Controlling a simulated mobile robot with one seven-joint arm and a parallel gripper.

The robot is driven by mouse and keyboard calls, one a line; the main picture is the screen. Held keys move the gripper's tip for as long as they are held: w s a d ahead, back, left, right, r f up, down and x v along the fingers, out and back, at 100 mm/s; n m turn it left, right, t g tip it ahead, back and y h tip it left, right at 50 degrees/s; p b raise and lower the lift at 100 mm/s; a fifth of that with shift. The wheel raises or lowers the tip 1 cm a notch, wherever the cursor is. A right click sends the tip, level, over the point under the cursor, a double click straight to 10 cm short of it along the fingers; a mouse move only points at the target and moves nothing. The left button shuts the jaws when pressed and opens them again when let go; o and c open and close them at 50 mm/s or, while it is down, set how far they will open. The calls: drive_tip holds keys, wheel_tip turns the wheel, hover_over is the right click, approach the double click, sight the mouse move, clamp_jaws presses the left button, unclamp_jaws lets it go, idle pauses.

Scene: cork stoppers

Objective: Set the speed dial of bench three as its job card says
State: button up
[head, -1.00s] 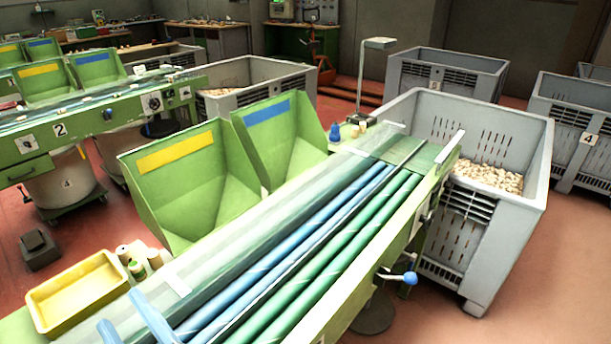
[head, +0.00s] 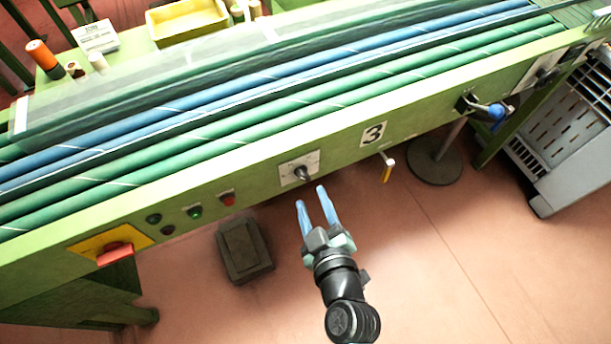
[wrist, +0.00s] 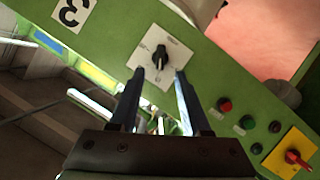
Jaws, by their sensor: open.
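Bench three is green, with a white number 3 plate (head: 373,134) on its front panel; the plate also shows in the wrist view (wrist: 73,13). The speed dial (head: 301,173) is a dark knob on a white square plate, left of the number. In the wrist view the dial (wrist: 160,55) shows between and beyond my finger tips, its scale marks too small to read. My gripper (head: 318,197) is open and empty, its blue fingers just in front of and below the dial, apparently not touching it. No job card can be made out for certain.
Left of the dial are a red button (head: 228,199), a green button (head: 195,212), dark buttons and a red switch on a yellow plate (head: 112,250). A blue-knobbed lever (head: 494,112) juts out at right. A dark pedal box (head: 244,250) lies on the floor.

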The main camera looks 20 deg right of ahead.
sight(304, 179)
drive_tip(key=x, duration=0.7)
clamp_jaws()
